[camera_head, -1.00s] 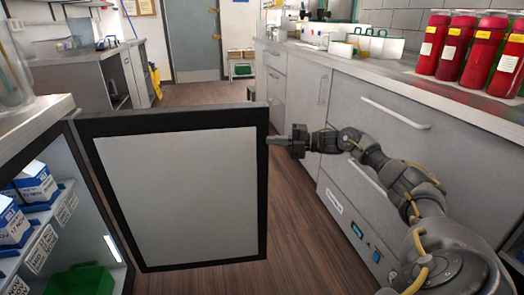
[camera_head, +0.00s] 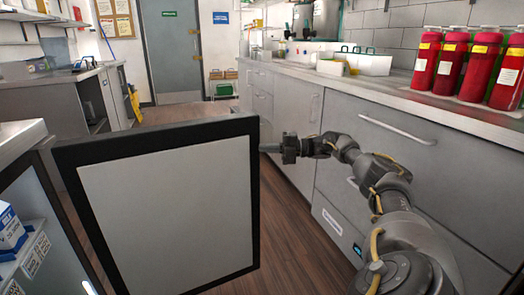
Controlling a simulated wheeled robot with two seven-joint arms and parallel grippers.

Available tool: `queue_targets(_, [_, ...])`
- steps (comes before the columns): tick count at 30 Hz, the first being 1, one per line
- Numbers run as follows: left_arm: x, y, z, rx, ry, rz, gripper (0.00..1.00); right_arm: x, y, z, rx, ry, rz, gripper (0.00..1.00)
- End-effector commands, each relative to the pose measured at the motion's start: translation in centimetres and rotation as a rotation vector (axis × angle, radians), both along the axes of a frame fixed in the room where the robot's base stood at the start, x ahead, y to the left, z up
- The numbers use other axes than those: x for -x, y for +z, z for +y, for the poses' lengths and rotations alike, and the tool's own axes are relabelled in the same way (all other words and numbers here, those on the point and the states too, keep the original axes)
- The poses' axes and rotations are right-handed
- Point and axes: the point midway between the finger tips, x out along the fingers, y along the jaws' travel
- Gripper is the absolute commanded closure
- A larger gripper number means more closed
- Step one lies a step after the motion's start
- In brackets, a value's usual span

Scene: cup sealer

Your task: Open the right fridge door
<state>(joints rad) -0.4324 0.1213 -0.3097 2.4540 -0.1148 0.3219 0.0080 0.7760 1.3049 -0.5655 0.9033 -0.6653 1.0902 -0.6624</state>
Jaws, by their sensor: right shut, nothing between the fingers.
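The fridge door (camera_head: 165,205) stands swung out from the fridge, its pale inner panel and dark frame facing me. Its hinge side is at the left, beside the open fridge interior (camera_head: 50,225). My right gripper (camera_head: 266,148) is at the door's free edge, near its upper right corner. Its fingers are shut and empty, pointing left at that edge; I cannot tell whether they touch it. The outer face of the door and any handle are hidden. My left gripper is not in view.
Blue-and-white cartons (camera_head: 10,230) sit on a fridge shelf at the left. A grey counter with drawers (camera_head: 390,150) runs along the right, with red bottles (camera_head: 455,60) on top. Wooden floor (camera_head: 285,215) shows between the door and the drawers.

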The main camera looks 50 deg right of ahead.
Motion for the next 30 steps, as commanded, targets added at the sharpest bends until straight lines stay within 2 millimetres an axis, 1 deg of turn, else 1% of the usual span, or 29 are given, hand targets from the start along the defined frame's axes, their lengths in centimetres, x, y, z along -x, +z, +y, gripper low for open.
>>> queue_targets(8, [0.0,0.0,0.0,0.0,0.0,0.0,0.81,0.4,-0.1,-0.3,0.0,-0.003,0.002,1.0])
queue_targets(11, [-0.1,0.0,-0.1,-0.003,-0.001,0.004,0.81,1.1,-0.1,-0.9,0.0,-0.004,0.004,1.0])
queue_targets(18, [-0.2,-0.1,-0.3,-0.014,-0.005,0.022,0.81,4.7,-0.1,-3.9,0.003,-0.009,0.005,1.0])
queue_targets(24, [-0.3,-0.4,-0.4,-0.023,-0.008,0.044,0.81,7.3,-0.1,-6.0,0.001,-0.006,0.004,1.0])
queue_targets(30, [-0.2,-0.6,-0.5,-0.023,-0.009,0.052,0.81,8.5,-0.1,-7.0,0.0,-0.005,0.002,1.0])
